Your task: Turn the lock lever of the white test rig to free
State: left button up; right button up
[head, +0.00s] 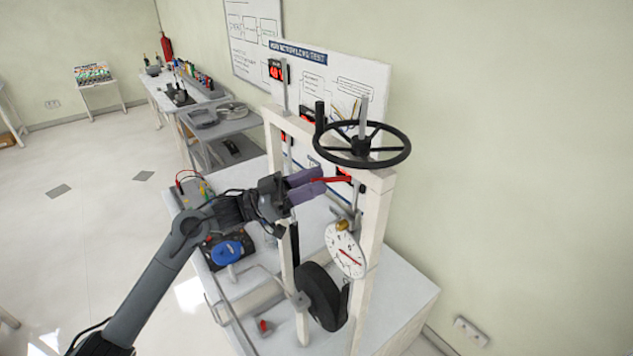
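The white test rig (374,225) is an upright frame on a white bench, with a black handwheel (362,146) on top. A red lever (332,180) sticks out to the left below the handwheel; it looks like the lock lever. My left gripper (322,181) reaches in from the left with its two purple fingers close together, one above the other. The lever's left end shows at the fingertips, seemingly between them. I cannot tell whether the fingers touch it. My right gripper is out of view.
A white dial (345,250) hangs on the rig, and a black wheel (321,296) stands low in the frame. A blue round part (227,252) sits on the bench at left. A board (345,75) is on the wall behind.

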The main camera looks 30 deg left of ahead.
pick_arm(q)
jog(key=b+v, duration=0.2)
jog(key=v, duration=0.7)
jog(key=shift+a+b, duration=0.15)
jog(key=shift+b, duration=0.25)
jog(key=shift+s+f, duration=0.15)
jog(key=shift+f, duration=0.05)
